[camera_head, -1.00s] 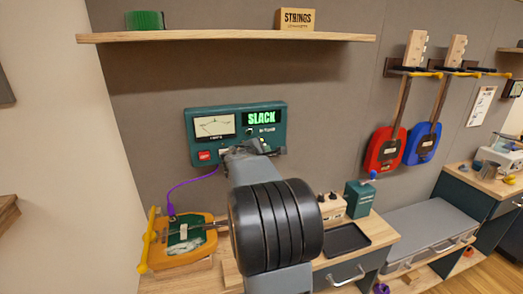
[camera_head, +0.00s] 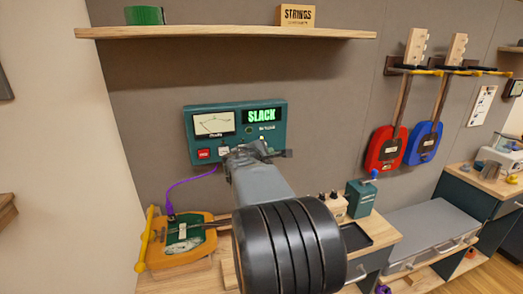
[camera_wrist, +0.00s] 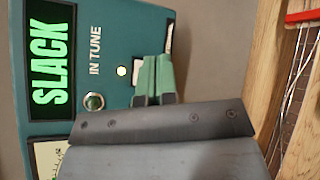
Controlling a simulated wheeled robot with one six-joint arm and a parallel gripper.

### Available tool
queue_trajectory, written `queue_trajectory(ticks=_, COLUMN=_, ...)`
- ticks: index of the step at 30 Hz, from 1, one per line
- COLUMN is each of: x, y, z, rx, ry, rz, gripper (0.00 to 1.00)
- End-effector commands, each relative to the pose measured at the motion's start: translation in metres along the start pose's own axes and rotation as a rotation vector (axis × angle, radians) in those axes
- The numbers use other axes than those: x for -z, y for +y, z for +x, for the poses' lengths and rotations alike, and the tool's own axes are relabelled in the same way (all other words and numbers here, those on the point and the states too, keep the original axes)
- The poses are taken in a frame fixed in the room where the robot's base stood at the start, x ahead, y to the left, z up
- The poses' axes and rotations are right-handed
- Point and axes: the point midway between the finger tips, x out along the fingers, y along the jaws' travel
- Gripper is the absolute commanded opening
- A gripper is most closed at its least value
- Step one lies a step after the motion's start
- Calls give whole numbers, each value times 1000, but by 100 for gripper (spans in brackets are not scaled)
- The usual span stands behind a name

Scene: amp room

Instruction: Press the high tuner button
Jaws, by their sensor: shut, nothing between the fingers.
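The teal tuner (camera_head: 187,127) hangs on the grey wall. Its screen (camera_head: 262,116) reads SLACK in green, and it also shows in the wrist view (camera_wrist: 52,62). A red button (camera_head: 204,154) and a white button (camera_head: 224,151) sit low on its face, left of my gripper. In the wrist view my gripper (camera_wrist: 155,62) is shut and empty, its green fingers in front of the tuner's lower face. A pale edge (camera_wrist: 170,38) shows beside the fingertips, possibly a button; its label and any contact cannot be made out. My wrist hides the tuner's lower right in the head view.
A yellow-orange instrument (camera_head: 180,255) lies on the bench below, with a purple cable (camera_head: 185,183) running to the tuner. A green box with a crank (camera_head: 360,199) stands right of my arm. Red (camera_head: 386,150) and blue (camera_head: 423,145) instruments hang on the wall. A shelf (camera_head: 220,34) runs above.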

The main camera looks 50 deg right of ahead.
Motion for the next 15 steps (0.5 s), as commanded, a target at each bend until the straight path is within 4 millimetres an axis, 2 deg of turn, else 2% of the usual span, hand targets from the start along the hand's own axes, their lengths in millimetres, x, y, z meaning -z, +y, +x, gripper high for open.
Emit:
queue_trajectory(ticks=7, x=-11, y=-13, z=-16, rx=-1, ry=0, rz=0, gripper=0)
queue_trajectory(ticks=15, x=-15, y=-16, z=-21, rx=0, ry=0, rz=0, gripper=0)
